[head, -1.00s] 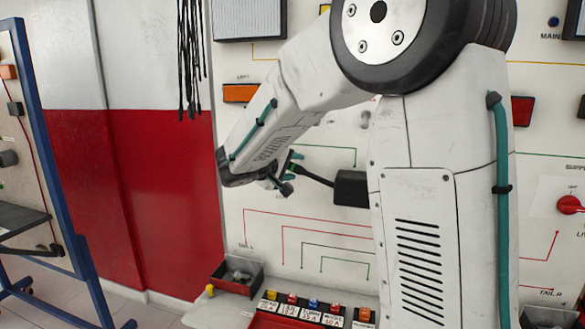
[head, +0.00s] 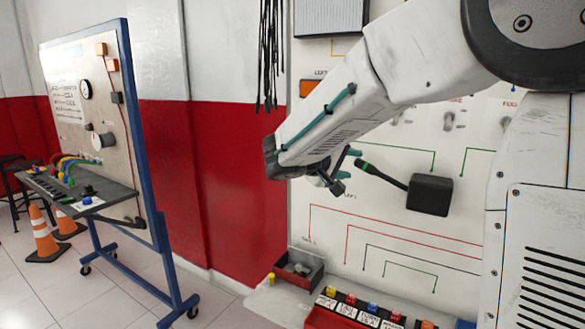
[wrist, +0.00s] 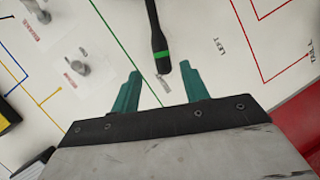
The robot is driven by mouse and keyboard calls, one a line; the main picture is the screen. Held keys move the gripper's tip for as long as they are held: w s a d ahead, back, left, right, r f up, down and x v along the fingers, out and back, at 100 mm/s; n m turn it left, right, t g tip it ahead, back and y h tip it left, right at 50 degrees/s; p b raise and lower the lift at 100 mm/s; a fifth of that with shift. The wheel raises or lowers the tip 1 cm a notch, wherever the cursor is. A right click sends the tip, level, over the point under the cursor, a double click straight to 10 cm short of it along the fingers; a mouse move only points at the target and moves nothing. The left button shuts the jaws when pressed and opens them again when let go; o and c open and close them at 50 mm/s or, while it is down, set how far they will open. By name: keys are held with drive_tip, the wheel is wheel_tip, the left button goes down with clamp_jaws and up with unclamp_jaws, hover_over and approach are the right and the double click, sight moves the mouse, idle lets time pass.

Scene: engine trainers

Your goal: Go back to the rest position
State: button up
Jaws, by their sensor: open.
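My gripper (head: 338,180) is at the end of my white arm, in front of the white trainer board (head: 345,285). In the wrist view, its two teal fingers (wrist: 160,84) stand apart with nothing held between them. A black handle with a green band (wrist: 160,55) lies just beyond the gap between the fingertips. In the head view, this handle (head: 372,171) sticks out from a black box (head: 430,195) on the board, close to the fingers. Whether it touches them cannot be told.
A small dark bin (head: 299,267) and a row of labelled coloured parts (head: 362,309) are on the ledge below the board. At left stand a blue-framed trainer (head: 143,130) and orange cones (head: 40,228). The floor between is clear.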

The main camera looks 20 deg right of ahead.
drive_tip(key=s+a+f+n+g+y, duration=0.1)
drive_tip(key=s+f+g+y, duration=0.25)
drive_tip(key=s, duration=0.45)
drive_tip(key=s+a+f+g+y, duration=0.25)
drive_tip(key=s+f, duration=0.25)
drive_tip(key=s, duration=0.3)
drive_tip(key=s+a+t+y, duration=0.1)
drive_tip(key=s+a+y, duration=0.3)
drive_tip(key=s, duration=0.4)
drive_tip(key=s+a+m+t+y, duration=0.1)
drive_tip(key=s+a+y, duration=0.3)
drive_tip(key=s, duration=0.4)
drive_tip(key=shift+s+a+f+m+t, duration=0.2)
drive_tip(key=shift+f+m+t, duration=0.1)
drive_tip(key=shift+f, duration=0.05)
drive_tip(key=shift+c, duration=0.4)
